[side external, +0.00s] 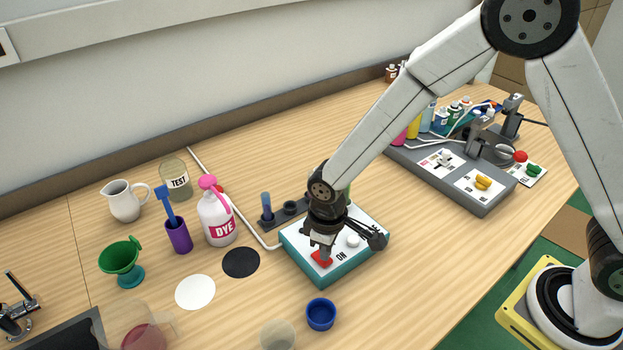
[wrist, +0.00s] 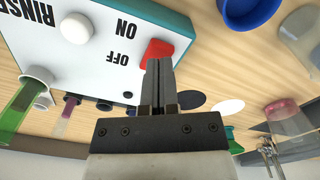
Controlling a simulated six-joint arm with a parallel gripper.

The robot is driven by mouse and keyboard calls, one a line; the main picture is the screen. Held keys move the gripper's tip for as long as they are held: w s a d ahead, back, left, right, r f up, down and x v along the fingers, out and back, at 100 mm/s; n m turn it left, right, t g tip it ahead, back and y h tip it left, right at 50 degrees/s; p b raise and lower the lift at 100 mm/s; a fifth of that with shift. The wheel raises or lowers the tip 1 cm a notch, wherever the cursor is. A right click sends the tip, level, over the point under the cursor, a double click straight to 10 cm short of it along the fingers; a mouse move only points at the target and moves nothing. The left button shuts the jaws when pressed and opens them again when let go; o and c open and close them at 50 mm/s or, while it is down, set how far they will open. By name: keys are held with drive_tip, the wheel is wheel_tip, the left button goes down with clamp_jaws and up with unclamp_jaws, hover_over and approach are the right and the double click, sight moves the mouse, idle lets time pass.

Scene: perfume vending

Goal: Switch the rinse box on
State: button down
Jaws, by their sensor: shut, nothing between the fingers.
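The rinse box (side external: 297,254) is a white-topped box with teal sides, on the table in the middle of the side view. In the wrist view its top (wrist: 105,60) carries the words RINSE, ON and OFF and a white round knob (wrist: 76,27). A red switch (side external: 321,259) sits near its front edge; in the wrist view the red switch (wrist: 158,47) lies beside ON and OFF. My gripper (wrist: 159,64) is shut and empty, pointing down, with its tips at the red switch. I cannot tell whether they touch it or which way it is set.
A blue cup (side external: 321,314) stands in front of the box. A DYE bottle (side external: 217,222), a purple cup (side external: 178,236) and a green funnel (side external: 121,256) stand to the left. A grey station (side external: 485,205) stands at the right. A white tube runs to the box.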

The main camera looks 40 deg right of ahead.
drive_tip(key=shift+f, duration=0.75)
idle(0.7)
drive_tip(key=shift+r, duration=0.1)
drive_tip(key=shift+r, duration=3.4)
drive_tip(key=s+d+r+m+t, duration=0.1)
drive_tip(key=s+d+m, duration=0.1)
drive_tip(key=d, duration=0.3)
drive_tip(key=s+d+r+m, duration=0.2)
drive_tip(key=s+d, duration=0.1)
drive_tip(key=d, duration=0.3)
drive_tip(key=s+d+r+m+t, duration=0.1)
drive_tip(key=s+d+m, duration=0.1)
drive_tip(key=d, duration=0.3)
drive_tip(key=shift+s+d+r+t, duration=0.3)
drive_tip(key=shift+s+d, duration=0.1)
drive_tip(key=shift+s, duration=0.4)
